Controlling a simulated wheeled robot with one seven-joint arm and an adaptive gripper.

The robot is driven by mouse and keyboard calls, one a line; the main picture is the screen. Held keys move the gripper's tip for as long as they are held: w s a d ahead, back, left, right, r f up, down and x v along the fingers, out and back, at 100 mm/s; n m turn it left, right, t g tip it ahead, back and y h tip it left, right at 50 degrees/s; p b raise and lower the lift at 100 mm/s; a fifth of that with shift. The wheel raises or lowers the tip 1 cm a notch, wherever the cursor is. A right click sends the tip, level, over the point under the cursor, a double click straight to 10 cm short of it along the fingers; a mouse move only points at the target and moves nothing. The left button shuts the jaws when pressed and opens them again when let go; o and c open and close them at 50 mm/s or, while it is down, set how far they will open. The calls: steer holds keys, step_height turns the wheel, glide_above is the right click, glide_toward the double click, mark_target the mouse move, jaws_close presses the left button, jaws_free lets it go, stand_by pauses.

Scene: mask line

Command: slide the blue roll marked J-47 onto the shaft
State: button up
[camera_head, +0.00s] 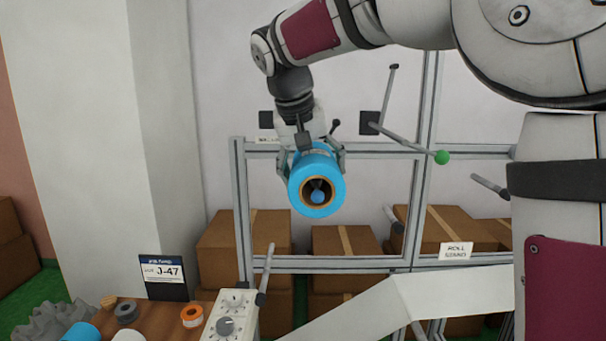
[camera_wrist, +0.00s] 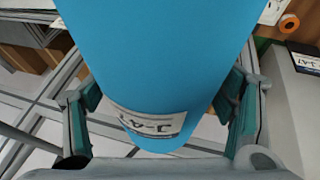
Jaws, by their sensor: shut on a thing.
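The blue roll (camera_head: 331,198) has an orange-rimmed core facing the head camera. Its label reads J-47 in the wrist view (camera_wrist: 152,122). My gripper (camera_head: 312,160) is shut on the roll, with one finger on each side, and holds it up in front of the metal rack. A blue ball tip (camera_head: 318,197) with a dark rod behind it shows inside the core opening. This is the end of a shaft, seen through or inside the roll; how far the roll is over it I cannot tell. The rest of that shaft is hidden behind the roll.
A green-tipped shaft (camera_head: 405,138) sticks out to the right. The rack frame (camera_head: 243,205) has other grey rods. Cardboard boxes (camera_head: 345,240) stand behind. A wooden table (camera_head: 165,312) at lower left holds the J-47 sign (camera_head: 165,272), small rolls and a control box (camera_head: 230,315).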

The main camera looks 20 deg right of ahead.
steer(key=shift+w+d+b, duration=0.2)
steer(key=shift+w+d, duration=0.05)
steer(key=shift+w, duration=0.5)
steer(key=shift+w+d+b, duration=0.2)
steer(key=shift+w+d, duration=0.05)
steer(key=shift+w, duration=0.5)
steer(key=shift+w+d+b, duration=0.15)
steer(key=shift+w+d, duration=0.05)
steer(key=shift+w, duration=0.35)
steer(key=shift+w+d+b, duration=0.15)
steer(key=shift+w, duration=0.35)
steer(key=shift+w+d, duration=0.1)
steer(key=shift+w, duration=0.25)
steer(key=shift+f, duration=0.55)
steer(key=o, duration=1.5)
